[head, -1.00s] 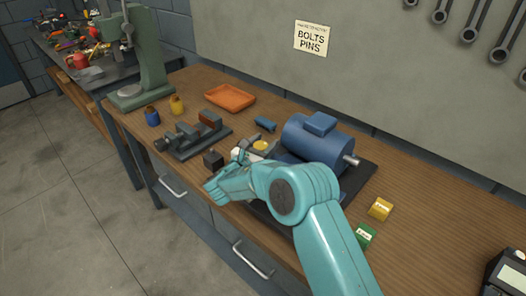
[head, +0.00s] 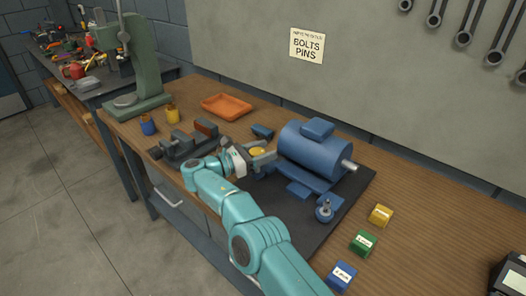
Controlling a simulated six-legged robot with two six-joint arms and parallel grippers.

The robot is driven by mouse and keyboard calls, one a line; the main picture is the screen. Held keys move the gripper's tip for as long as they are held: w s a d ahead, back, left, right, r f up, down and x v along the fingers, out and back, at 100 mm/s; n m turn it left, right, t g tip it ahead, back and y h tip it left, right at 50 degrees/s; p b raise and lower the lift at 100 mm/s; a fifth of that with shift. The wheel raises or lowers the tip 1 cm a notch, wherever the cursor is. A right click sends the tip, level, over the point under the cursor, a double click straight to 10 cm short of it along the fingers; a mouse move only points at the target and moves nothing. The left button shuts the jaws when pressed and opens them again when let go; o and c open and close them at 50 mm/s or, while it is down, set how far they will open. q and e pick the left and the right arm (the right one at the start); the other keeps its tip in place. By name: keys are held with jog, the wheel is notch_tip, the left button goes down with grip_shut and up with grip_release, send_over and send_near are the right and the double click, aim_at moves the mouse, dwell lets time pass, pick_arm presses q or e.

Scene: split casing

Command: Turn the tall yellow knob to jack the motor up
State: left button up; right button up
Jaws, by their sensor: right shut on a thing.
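The blue motor (head: 312,150) with a steel shaft sits on a dark base plate (head: 292,228) on the bench. The round top of the yellow knob (head: 257,152) shows at the motor's left end. My right gripper (head: 262,158) is at the knob from the near side, with its fingers shut on it. The fingers and wrist hide the knob's lower part. My left gripper is out of view.
A grey vise (head: 188,146) stands left of my right wrist. Behind are an orange tray (head: 226,105), a small blue part (head: 262,131) and a green press (head: 130,65). Yellow (head: 380,215), green (head: 363,243) and blue (head: 342,275) labelled blocks lie right of the plate.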

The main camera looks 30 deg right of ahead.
jog(key=shift+a, duration=0.15)
dwell(0.4)
jog(key=o, duration=0.9)
jog(key=shift+a, duration=0.1)
jog(key=shift+o, duration=0.2)
jog(key=shift+d, duration=0.2)
jog(key=shift+a, duration=0.1)
